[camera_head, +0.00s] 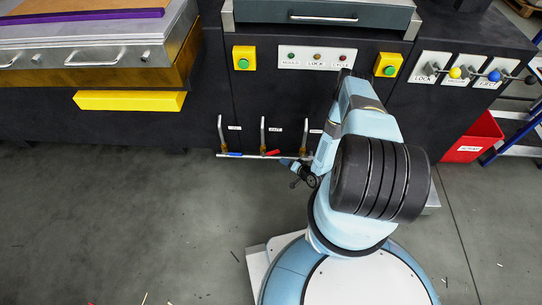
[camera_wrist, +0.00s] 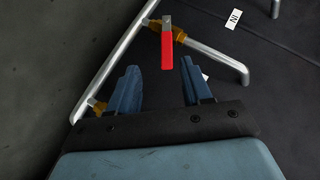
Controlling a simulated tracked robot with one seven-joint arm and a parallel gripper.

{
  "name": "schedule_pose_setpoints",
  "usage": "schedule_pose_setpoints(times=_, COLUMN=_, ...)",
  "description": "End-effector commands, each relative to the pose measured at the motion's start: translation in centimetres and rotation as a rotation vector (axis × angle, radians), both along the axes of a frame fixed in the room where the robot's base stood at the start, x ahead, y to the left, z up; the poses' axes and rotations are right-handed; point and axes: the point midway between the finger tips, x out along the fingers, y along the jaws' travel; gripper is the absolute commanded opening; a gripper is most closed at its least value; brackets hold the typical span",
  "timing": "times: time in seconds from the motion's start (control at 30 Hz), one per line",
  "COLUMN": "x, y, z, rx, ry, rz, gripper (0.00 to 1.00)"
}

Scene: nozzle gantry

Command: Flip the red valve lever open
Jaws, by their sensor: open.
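The red valve lever (camera_wrist: 168,50) is in the wrist view, ahead of and between my open fingertips. It sits on a brass valve body (camera_wrist: 180,34) on a silver pipe. My gripper (camera_wrist: 157,82) is open, its two blue fingers on either side of the lever's line, with nothing between them. The lever looks apart from both fingers. In the head view the red lever (camera_head: 272,153) shows low on the machine front, just left of my gripper (camera_head: 284,162), whose fingers are small there. A blue lever (camera_head: 235,154) is on the same pipe further left.
The silver pipe (camera_wrist: 108,62) runs along the left of the wrist view, with a bent branch (camera_wrist: 220,60) to the right. The dark machine front stands behind. A red bin (camera_head: 474,138) is at the right. Grey floor (camera_head: 120,220) at the left is mostly clear.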

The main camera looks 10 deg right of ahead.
Motion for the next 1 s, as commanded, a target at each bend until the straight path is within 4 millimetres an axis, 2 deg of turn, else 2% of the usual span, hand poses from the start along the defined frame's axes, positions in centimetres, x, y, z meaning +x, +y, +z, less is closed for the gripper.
schedule_pose_setpoints(times=0.17, x=-0.3, y=-1.7, z=0.9, rx=0.098, ry=-0.049, rz=-0.117, gripper=0.49)
schedule_pose_setpoints(times=0.37, x=0.5, y=-1.5, z=0.7, rx=0.114, ry=-0.059, rz=-0.134, gripper=0.49)
schedule_pose_setpoints(times=1.0, x=9.4, y=2.2, z=-3.0, rx=0.111, ry=-0.059, rz=-0.132, gripper=0.49)
